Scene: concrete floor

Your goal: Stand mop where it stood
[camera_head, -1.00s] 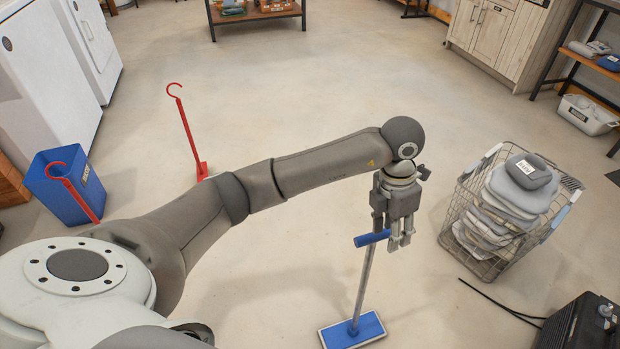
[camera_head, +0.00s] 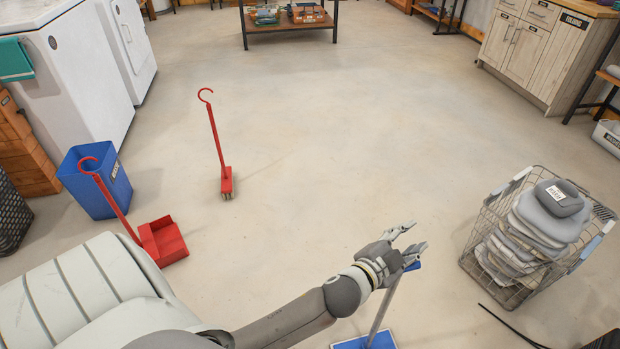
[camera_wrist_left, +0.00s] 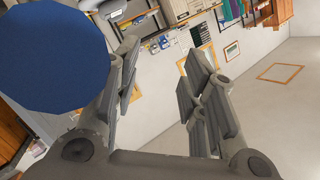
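The mop has a blue flat head (camera_head: 365,342) on the floor at the lower edge of the head view, a grey pole (camera_head: 383,308) and a blue grip (camera_head: 412,267) at its top. It stands upright on its head. My left gripper (camera_head: 409,240) is beside the top of the mop, its fingers spread and pointing right. In the left wrist view my left gripper (camera_wrist_left: 163,65) is open with nothing between its fingers. A large round blue end (camera_wrist_left: 52,55), apparently the mop's grip, shows outside the fingers at left. My right gripper is not in view.
A red long-handled brush (camera_head: 226,178) and a red dustpan (camera_head: 165,241) stand on the left, near a blue bin (camera_head: 95,183). A wire basket (camera_head: 474,240) of folded grey cloths stands at right. The middle floor is clear.

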